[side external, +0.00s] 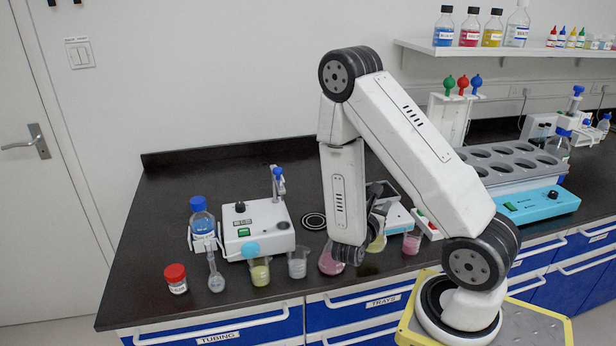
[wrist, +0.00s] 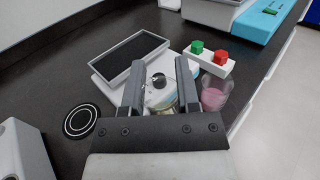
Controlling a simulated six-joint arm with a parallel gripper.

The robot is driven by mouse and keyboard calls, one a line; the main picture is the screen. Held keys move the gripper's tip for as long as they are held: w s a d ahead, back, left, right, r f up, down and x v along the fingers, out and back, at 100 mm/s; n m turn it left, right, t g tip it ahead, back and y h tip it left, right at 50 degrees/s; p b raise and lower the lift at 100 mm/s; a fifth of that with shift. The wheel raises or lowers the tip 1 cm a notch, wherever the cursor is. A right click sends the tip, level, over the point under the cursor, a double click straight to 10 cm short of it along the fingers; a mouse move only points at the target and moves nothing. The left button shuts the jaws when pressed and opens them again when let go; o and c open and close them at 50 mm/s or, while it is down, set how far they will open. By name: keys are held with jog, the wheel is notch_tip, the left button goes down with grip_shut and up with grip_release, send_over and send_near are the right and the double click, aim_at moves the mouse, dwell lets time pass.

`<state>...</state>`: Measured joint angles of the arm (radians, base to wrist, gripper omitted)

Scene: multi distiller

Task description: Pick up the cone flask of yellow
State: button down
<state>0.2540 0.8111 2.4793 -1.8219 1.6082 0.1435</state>
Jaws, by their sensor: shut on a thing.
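The cone flask with yellow liquid (side external: 377,244) shows in the side view, partly hidden behind my arm. My gripper (side external: 380,203) is beside its upper part there. In the wrist view, my gripper (wrist: 158,84) is shut on the flask (wrist: 163,104), with one dark finger on each side of it. Much of the flask is hidden by the gripper body. I cannot tell whether its base touches the bench.
A flask of pink liquid (side external: 330,263) stands to the left and a pink beaker (side external: 411,244) to the right. A scale (wrist: 108,66) and a block with green and red knobs (wrist: 209,60) are close. A clear beaker (side external: 297,264) and a yellow beaker (side external: 259,272) stand further left.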

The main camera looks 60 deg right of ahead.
jog(key=shift+r, duration=2.35)
jog(key=shift+r, duration=0.25)
jog(key=shift+w, duration=0.1)
